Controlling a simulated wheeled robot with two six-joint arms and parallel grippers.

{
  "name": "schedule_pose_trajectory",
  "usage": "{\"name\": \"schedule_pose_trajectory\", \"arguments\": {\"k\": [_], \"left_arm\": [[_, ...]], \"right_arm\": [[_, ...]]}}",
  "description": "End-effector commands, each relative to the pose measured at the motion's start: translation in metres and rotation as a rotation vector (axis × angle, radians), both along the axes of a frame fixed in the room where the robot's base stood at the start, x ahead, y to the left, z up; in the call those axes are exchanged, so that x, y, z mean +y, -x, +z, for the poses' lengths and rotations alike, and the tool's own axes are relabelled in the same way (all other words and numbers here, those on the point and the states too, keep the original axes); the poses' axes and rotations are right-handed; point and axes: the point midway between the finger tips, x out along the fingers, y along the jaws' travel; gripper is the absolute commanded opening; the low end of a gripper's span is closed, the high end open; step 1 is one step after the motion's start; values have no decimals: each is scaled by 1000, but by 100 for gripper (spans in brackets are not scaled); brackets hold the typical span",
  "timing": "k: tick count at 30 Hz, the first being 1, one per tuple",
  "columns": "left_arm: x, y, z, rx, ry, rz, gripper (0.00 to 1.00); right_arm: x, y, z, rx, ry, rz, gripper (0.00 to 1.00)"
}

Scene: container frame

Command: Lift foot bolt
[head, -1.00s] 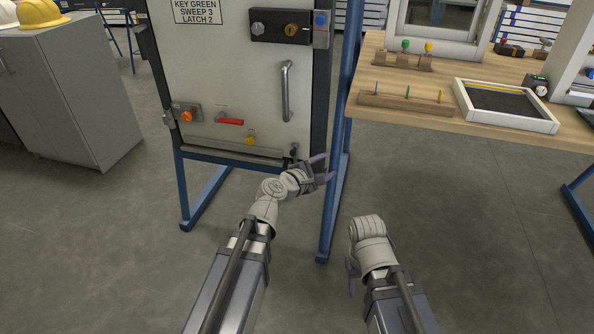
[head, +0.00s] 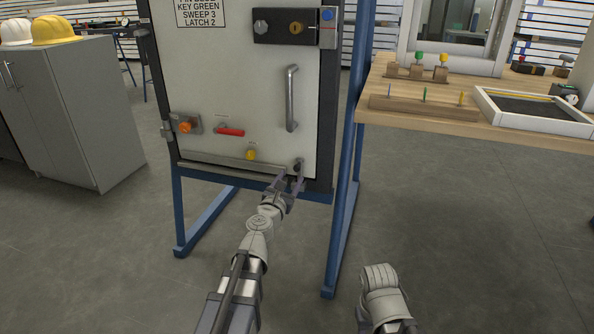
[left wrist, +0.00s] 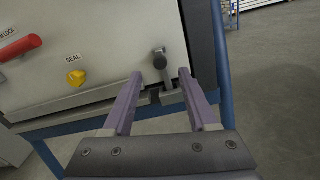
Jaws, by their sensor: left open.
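The foot bolt (left wrist: 163,66) is a dark grey bolt with a knob at the lower right corner of the pale door panel (head: 245,100). It also shows small in the head view (head: 297,165). My left gripper (head: 288,175) is open and empty, just in front of and below the bolt. In the left wrist view its two purple-grey fingers (left wrist: 161,82) lie on either side of the bolt, with a gap to each. I cannot tell exactly how far their tips are from the panel. My right arm shows low in the head view, but its fingers are hidden.
A red handle (head: 230,132), a yellow seal knob (head: 250,155), an orange knob (head: 185,127) and a vertical grip bar (head: 291,98) sit on the panel. The blue frame (head: 344,200) stands beside it. A wooden bench (head: 430,122) is at the right. The floor in front is clear.

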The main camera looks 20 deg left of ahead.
Motion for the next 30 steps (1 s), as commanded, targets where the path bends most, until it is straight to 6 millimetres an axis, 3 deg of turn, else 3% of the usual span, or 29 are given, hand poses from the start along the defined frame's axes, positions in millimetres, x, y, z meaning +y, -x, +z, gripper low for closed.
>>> {"name": "schedule_pose_trajectory", "arguments": {"k": [12,23,30], "left_arm": [[-2,-62,0,0,-2,-2,59],[-3,-69,0,0,-2,-1,59],[-3,-69,0,0,-2,-1,32]], "right_arm": [[0,0,0,0,0,0,50],[0,0,0,0,0,0,50],[0,0,0,0,0,0,50]]}}
